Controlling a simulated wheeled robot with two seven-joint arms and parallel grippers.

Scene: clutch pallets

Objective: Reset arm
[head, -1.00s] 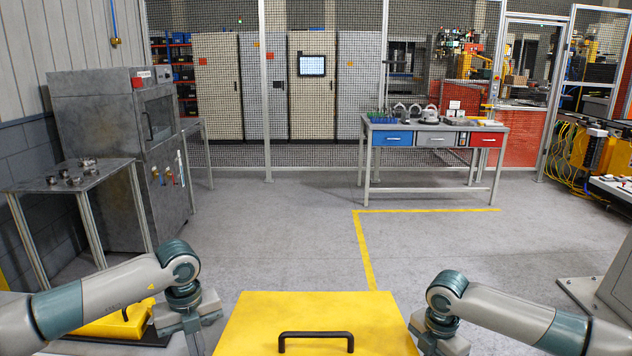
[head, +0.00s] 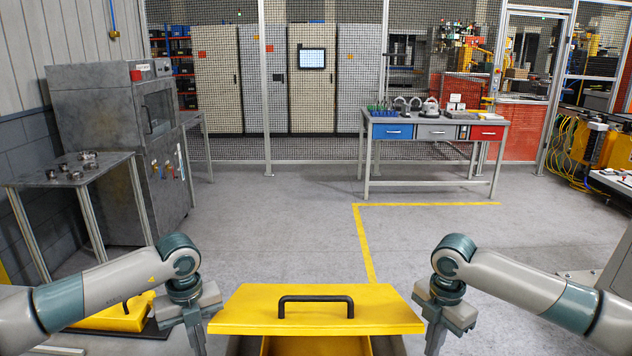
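A yellow lid (head: 250,314) with a black bar handle (head: 316,300) is at the bottom centre. A yellow body (head: 315,346) shows below its front edge. My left gripper (head: 194,338) points down close to the lid's left end. My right gripper (head: 438,338) points down close to its right end. The bottom of the picture cuts off both sets of fingertips. I cannot tell whether either gripper touches the lid, or how far its fingers are apart.
A second yellow piece (head: 118,318) lies on a dark mat behind my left arm. A metal table (head: 105,166) with several metal rings and a grey machine (head: 105,130) stand at left. A workbench (head: 430,121) stands ahead. The floor between is clear.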

